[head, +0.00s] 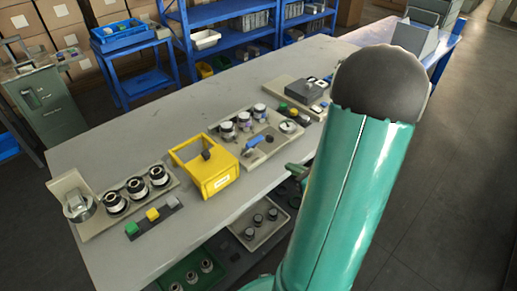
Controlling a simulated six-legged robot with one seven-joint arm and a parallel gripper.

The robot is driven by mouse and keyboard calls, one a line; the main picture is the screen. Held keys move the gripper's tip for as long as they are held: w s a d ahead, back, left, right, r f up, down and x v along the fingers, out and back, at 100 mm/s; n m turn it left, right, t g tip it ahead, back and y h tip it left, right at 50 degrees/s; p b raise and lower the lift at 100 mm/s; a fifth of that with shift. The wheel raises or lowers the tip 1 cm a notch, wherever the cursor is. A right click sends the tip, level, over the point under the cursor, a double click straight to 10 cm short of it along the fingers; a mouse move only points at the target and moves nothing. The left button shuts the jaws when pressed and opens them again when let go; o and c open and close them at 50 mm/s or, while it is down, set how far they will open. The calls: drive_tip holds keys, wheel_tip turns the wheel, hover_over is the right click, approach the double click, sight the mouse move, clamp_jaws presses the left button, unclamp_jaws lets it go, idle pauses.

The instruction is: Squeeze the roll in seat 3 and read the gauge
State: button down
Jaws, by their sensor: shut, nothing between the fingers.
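On the long grey table, a pale tray (265,155) holds three upright rolls with white and purplish tops, near (227,130), middle (244,121) and far (260,112). A round dial (288,127) sits at its right end; its reading is too small to tell. A second pale tray (100,228) at the left holds three black-and-white rolls (137,188) beside a silver round device (79,207). No seat numbers are legible, so I cannot tell which is seat 3. My green arm fills the right side; my gripper cannot be made out.
A green, yellow and grey button strip (154,215) lies at the front. A dark grey device (306,89) stands farther back. Bins sit below the table. Blue shelves (225,55) stand behind.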

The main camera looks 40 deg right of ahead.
approach(251, 146)
drive_tip(key=f, duration=0.1)
drive_tip(key=w+d+f, duration=0.1)
drive_tip(key=f, duration=0.1)
drive_tip(key=w+d+f, duration=0.1)
drive_tip(key=f, duration=0.1)
drive_tip(key=shift+d, duration=0.2)
drive_tip(key=shift+w+r, duration=0.3)
drive_tip(key=shift+w, duration=0.4)
drive_tip(key=shift+w+r, duration=0.25)
drive_tip(key=shift+w, duration=0.45)
drive_tip(key=shift+w+r, duration=0.3)
drive_tip(key=shift+w, duration=0.45)
drive_tip(key=shift+w+r, duration=0.1)
